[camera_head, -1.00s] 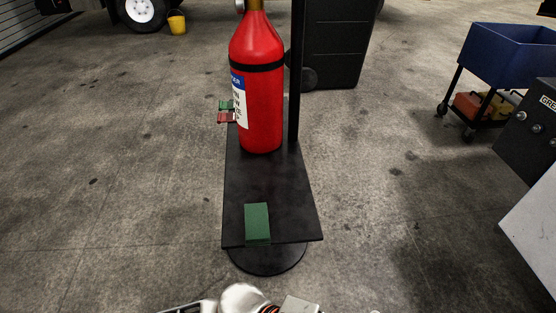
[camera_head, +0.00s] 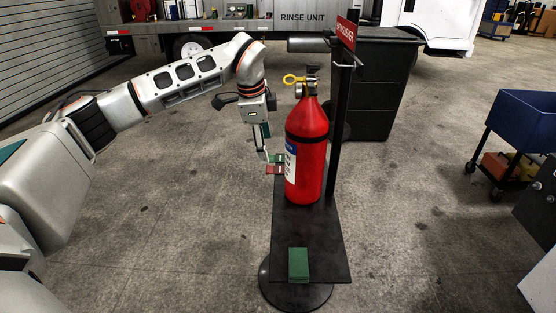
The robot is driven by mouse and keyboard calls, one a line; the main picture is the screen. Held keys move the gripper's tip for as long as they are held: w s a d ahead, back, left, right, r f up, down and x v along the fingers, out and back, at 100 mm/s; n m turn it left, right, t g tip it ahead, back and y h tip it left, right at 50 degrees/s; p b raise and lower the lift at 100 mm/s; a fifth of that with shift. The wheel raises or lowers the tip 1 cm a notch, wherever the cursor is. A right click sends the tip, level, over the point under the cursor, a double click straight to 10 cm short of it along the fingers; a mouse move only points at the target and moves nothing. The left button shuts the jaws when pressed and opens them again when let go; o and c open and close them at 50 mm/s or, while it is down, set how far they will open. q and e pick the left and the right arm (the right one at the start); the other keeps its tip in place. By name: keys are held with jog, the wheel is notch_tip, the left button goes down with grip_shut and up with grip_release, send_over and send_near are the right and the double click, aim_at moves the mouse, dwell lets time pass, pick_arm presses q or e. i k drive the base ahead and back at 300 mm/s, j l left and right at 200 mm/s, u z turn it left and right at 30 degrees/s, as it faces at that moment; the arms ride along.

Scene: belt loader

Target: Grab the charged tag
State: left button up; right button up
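A small green tag (camera_head: 277,158) and a small red tag (camera_head: 275,169) sit one above the other at the left side of the red fire extinguisher (camera_head: 308,150). I cannot read any writing on them. My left gripper (camera_head: 266,157) points down from above, with its fingertips right beside the green tag. Whether they touch it, and how far the fingers are apart, I cannot tell. A larger green block (camera_head: 298,263) lies on the front of the black stand (camera_head: 315,235). My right gripper is not in view.
The stand's black post (camera_head: 339,130) with a red sign (camera_head: 346,33) rises behind the extinguisher. A dark bin (camera_head: 378,85) stands behind it. A blue cart (camera_head: 522,120) is at the right. The floor left of the stand is clear.

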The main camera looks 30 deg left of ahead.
aim_at(273, 159)
jog(key=i+j, duration=0.5)
jog(key=i, duration=0.2)
jog(key=i+j, duration=0.5)
jog(key=i, duration=0.15)
